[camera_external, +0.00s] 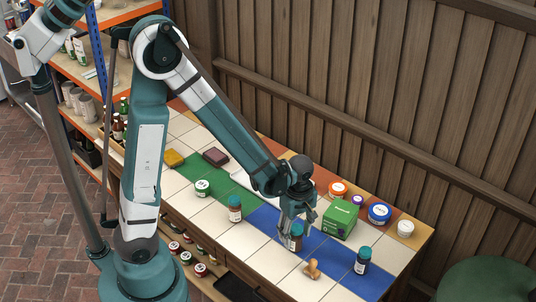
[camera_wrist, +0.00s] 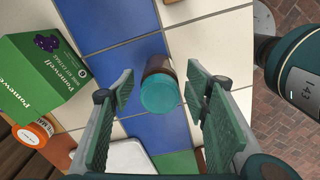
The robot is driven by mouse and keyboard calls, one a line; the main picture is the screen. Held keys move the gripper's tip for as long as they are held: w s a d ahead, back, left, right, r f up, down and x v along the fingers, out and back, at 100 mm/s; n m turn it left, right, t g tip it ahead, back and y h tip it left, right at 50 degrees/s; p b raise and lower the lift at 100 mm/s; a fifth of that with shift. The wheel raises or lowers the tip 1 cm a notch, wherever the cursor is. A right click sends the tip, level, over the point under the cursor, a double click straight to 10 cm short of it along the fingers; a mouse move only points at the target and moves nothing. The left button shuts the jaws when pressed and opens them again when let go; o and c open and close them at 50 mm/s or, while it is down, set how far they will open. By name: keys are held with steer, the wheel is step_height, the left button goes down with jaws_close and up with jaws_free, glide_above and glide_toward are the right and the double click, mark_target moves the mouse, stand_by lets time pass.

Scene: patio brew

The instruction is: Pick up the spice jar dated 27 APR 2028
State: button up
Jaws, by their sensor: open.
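Several brown jars with teal lids stand on the tiled counter. One jar (camera_external: 296,243) is under my gripper (camera_external: 294,229), on the blue tiles. In the wrist view the same jar (camera_wrist: 160,92) shows its teal lid between the spread fingers of my gripper (camera_wrist: 162,84), with gaps on both sides. My gripper is open and holds nothing. Another jar (camera_external: 235,209) stands to the left on the white tiles, and a third jar (camera_external: 362,261) stands to the right on the blue tiles. Dates on the labels are too small or turned away to read.
A green box (camera_external: 340,219) stands just behind the gripper, also in the wrist view (camera_wrist: 38,75). A wooden stamp (camera_external: 312,269) lies in front. Round tins (camera_external: 379,213) stand at the back right. A wooden fence (camera_external: 420,110) rises behind the counter.

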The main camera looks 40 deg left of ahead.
mark_target(296, 239)
steer(key=shift+f+b, duration=0.4)
steer(key=shift+f, duration=1.2)
steer(key=c, duration=1.1)
steer(key=shift+r, duration=0.1)
steer(key=shift+r+p, duration=1.35)
steer(key=shift+r, duration=3.6)
